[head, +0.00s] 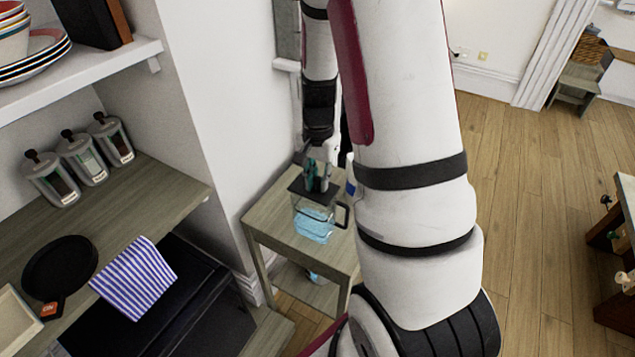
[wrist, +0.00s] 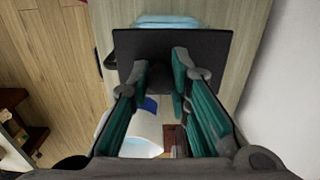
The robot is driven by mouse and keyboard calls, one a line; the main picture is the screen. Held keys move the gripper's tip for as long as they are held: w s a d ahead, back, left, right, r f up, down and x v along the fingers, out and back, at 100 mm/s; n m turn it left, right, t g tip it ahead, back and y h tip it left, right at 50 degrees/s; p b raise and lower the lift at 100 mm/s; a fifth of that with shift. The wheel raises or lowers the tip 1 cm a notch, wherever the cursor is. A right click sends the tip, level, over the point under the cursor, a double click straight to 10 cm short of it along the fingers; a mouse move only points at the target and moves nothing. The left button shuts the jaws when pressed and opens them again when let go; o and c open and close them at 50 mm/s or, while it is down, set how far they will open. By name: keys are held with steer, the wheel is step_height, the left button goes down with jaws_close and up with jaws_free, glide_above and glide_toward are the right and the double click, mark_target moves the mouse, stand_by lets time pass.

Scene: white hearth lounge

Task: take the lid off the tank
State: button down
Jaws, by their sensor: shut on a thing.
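The tank (head: 314,226) is a clear vessel with light blue water and a dark handle on its right side. It stands on a small wooden side table. Its dark, flat, square lid (head: 325,198) is at the tank's top; I cannot tell whether there is a gap beneath it. My gripper (head: 318,188) comes down over the lid from above. In the wrist view, my gripper's teal-lined fingers (wrist: 170,58) are shut on the dark knob at the middle of the lid (wrist: 210,43). Blue water in the tank (wrist: 167,22) shows beyond the lid's edge.
The side table (head: 268,222) stands against the white wall. A white bottle with a blue label (wrist: 140,128) is close to the tank. Shelves at left hold several canisters (head: 85,160), a black pan (head: 60,267) and a striped cloth (head: 135,278). Open wooden floor (head: 540,200) lies at right.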

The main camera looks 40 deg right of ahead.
steer(key=shift+r, duration=0.55)
steer(key=shift+s+r, duration=0.2)
steer(key=shift+r, duration=0.3)
steer(key=shift+s+r, duration=0.2)
steer(key=shift+r, duration=0.25)
steer(key=s+r+p, duration=0.1)
steer(key=s, duration=1.4)
steer(key=shift+s+r, duration=0.15)
steer(key=shift+d, duration=0.1)
